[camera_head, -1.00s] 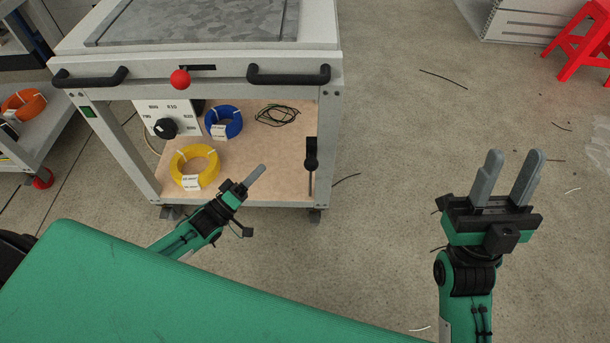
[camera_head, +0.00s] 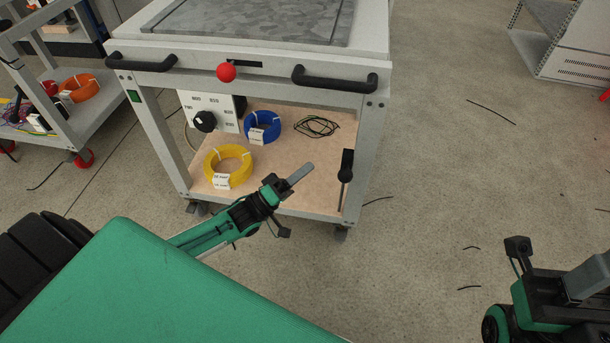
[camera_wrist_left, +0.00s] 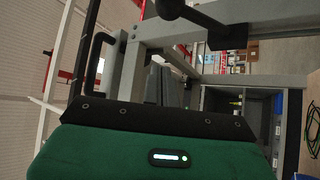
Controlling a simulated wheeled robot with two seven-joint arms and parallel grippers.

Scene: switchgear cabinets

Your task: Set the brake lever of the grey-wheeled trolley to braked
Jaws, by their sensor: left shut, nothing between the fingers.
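The trolley (camera_head: 245,57) with grey-and-dark wheels (camera_head: 340,234) stands in the upper middle of the head view. A black-handled lever (camera_head: 346,165) stands upright at its right front leg, by a narrow vertical strip. A red ball knob (camera_head: 226,72) sits at a dark horizontal slot in the front rail. My left gripper (camera_head: 300,173) is shut and empty, in front of the lower shelf, left of the black-handled lever and apart from it in the picture. My right gripper (camera_head: 585,280) is cut off by the right edge; only one finger shows.
The lower shelf holds a yellow coil (camera_head: 228,166), a blue coil (camera_head: 262,127), a thin dark wire coil (camera_head: 317,126) and a dial panel (camera_head: 208,111). Two black handles flank the red knob. A red-wheeled trolley (camera_head: 100,112) stands left. The floor to the right is mostly clear, with thin wire scraps.

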